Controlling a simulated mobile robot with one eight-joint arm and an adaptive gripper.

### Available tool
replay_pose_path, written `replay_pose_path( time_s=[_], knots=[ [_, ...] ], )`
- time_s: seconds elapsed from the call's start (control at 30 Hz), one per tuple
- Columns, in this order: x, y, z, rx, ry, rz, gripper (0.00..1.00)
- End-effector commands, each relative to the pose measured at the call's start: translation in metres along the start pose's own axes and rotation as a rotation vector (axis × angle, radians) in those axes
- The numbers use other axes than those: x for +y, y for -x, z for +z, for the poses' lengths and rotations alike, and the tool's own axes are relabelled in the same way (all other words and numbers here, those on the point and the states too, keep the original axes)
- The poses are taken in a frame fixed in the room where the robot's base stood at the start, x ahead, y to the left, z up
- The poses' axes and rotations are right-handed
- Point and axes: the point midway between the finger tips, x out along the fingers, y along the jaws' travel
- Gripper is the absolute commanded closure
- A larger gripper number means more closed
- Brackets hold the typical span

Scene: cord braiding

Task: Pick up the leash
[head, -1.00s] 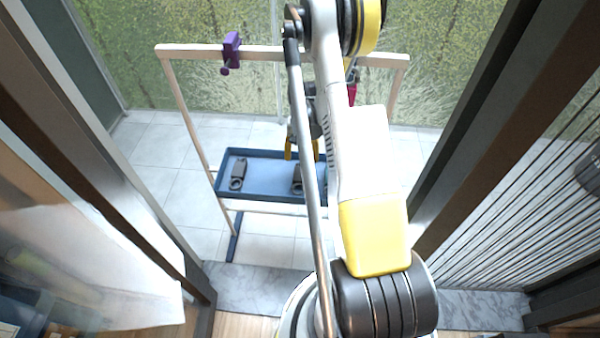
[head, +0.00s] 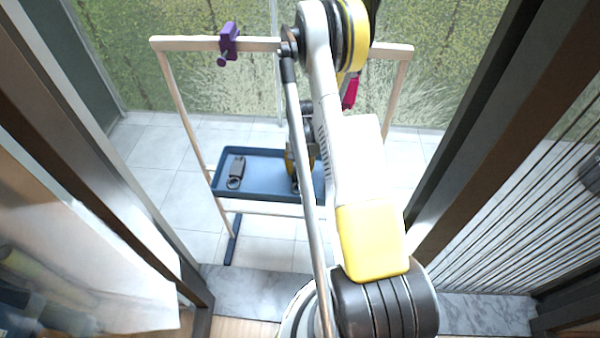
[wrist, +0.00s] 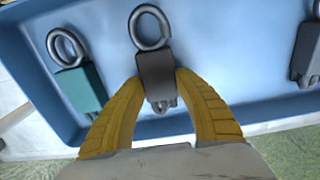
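No leash with a visible cord shows. A dark grey clip-like piece with a metal ring (wrist: 155,65) lies in the blue tray (head: 262,197). In the wrist view my gripper (wrist: 160,77) has its two yellow fingers on either side of this piece's body, and both tips appear to touch it. The ring points away from the gripper. In the head view my gripper (head: 300,168) is down at the tray, mostly hidden by my arm. The piece seems to be resting in the tray.
A teal piece with a ring (wrist: 80,85) lies left in the wrist view. Another dark piece (wrist: 306,55) lies right; it also shows in the head view (head: 236,170). A wooden frame (head: 190,44) with a purple clamp (head: 228,45) stands over the tray.

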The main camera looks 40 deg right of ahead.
Motion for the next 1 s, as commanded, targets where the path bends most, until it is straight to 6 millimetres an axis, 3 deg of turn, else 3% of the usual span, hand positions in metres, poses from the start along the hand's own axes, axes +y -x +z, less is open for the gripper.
replay_pose_path(
  time_s=[0.37, 0.43, 0.8, 1.0],
  knots=[
    [0.0, 0.001, 0.0, 0.0, 0.0, 0.0, 0.96],
    [0.0, 0.007, 0.0, 0.0, 0.0, 0.0, 1.0],
    [0.0, 0.081, 0.0, 0.0, 0.0, 0.0, 1.0],
    [0.0, 0.099, 0.0, 0.0, 0.0, 0.0, 1.0]
  ],
)
